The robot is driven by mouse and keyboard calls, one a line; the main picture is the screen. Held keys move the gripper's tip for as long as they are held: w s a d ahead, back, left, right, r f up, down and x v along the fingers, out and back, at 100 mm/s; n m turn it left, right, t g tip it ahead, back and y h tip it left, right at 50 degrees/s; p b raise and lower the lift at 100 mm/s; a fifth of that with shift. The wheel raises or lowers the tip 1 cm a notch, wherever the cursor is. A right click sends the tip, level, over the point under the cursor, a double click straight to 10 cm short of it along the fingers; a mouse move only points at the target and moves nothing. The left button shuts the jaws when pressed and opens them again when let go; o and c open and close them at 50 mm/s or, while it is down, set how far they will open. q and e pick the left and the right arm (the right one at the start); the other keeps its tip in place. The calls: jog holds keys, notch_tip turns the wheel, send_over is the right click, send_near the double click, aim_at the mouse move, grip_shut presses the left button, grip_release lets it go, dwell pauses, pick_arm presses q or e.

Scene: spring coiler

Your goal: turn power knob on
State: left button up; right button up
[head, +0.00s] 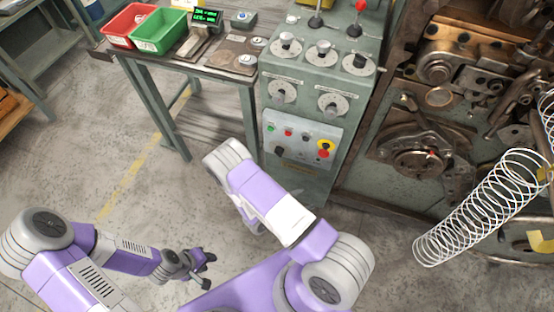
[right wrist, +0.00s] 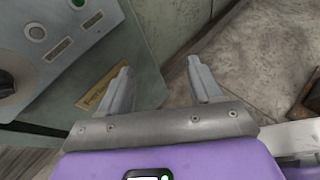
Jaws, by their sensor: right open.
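A light lower panel (head: 303,140) on the green control cabinet carries a black rotary knob (head: 279,151) at its lower left. No label is readable, so I cannot confirm that this is the power knob. A black knob (right wrist: 6,84) also shows at the left edge of the right wrist view, partly cut off. My right gripper (right wrist: 162,75) is open and empty, to the right of that knob and apart from it. In the head view it is hidden behind my right arm. My left gripper (head: 208,271) is open and empty over the floor, far from the cabinet.
The panel also bears a green button (head: 271,128), a red button (head: 288,132) and a yellow-and-red stop button (head: 325,147). Dials (head: 333,104) sit above. A bench (head: 215,72) with trays stands left, the coiling machine (head: 415,150) and a large spring (head: 480,205) right.

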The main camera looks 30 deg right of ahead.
jog(key=w+n+t+h, duration=0.1)
jog(key=w+n+t, duration=0.2)
jog(key=w+t, duration=0.25)
jog(key=n+t+y+b, duration=0.1)
jog(key=n+t, duration=0.3)
jog(key=t, duration=0.3)
send_near(278, 155)
jog(key=x, duration=0.2)
jog(key=b+x, duration=0.2)
jog(key=x, duration=0.5)
jog(key=shift+w+d+f, duration=0.1)
jog(key=shift+w+d, duration=0.05)
jog(key=shift+w, duration=0.1)
jog(key=c, duration=1)
jog(key=shift+c, duration=0.2)
